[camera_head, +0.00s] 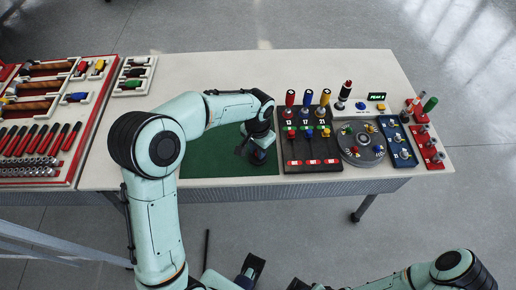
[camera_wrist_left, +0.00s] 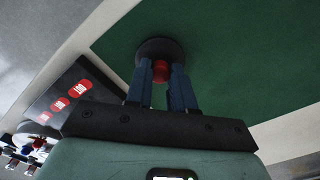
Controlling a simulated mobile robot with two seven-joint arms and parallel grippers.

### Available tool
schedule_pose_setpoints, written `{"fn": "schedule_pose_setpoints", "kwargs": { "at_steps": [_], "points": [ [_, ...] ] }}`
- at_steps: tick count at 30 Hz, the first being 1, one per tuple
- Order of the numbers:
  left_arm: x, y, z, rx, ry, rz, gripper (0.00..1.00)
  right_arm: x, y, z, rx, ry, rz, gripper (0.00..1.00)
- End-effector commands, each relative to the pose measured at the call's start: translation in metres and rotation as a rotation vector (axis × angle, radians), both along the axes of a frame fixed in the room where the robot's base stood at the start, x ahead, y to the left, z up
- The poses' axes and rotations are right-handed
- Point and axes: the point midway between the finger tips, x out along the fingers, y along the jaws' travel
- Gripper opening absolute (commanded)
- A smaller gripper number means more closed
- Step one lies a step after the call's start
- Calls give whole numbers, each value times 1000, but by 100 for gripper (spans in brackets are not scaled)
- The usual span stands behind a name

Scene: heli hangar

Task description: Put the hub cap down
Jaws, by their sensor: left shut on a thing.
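My left gripper (camera_head: 260,152) is over the green mat (camera_head: 208,158), near its right side. In the left wrist view its two blue fingers (camera_wrist_left: 163,88) are shut on the red knob of the hub cap (camera_wrist_left: 158,46), a dark round disc. The green mat (camera_wrist_left: 235,55) fills the background behind the disc. I cannot tell whether the disc touches the mat. In the head view the gripper and wrist mostly hide the hub cap.
Right of the mat stands a black rack (camera_head: 312,165) with several coloured-handled tools. Beyond it are a round grey fixture (camera_head: 372,158), a blue tray (camera_head: 398,145) and a red tray (camera_head: 428,160). A red tool tray (camera_head: 90,115) lies at the left. The table's back middle is clear.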

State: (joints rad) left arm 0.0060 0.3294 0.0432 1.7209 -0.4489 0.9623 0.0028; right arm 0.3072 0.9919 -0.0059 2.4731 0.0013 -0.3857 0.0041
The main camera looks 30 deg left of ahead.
Motion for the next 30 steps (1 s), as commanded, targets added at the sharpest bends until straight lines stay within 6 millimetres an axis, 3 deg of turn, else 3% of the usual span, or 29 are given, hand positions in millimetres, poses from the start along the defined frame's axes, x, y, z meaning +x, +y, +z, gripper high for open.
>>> {"fn": "schedule_pose_setpoints", "kwargs": {
  "at_steps": [8,9,11,23,30],
  "points": [
    [0,0,-3,0,0,-1,0,-1,0,-2,0,1,0,43],
    [0,0,-3,0,0,-1,29,-1,0,-2,0,1,0,43],
    [0,0,-2,0,0,-1,48,0,0,-2,0,0,0,43],
    [1,0,6,0,-3,-1,48,0,0,1,0,-1,0,43],
    [2,0,51,-1,-7,0,48,2,0,7,0,-2,0,43]
  ]
}}
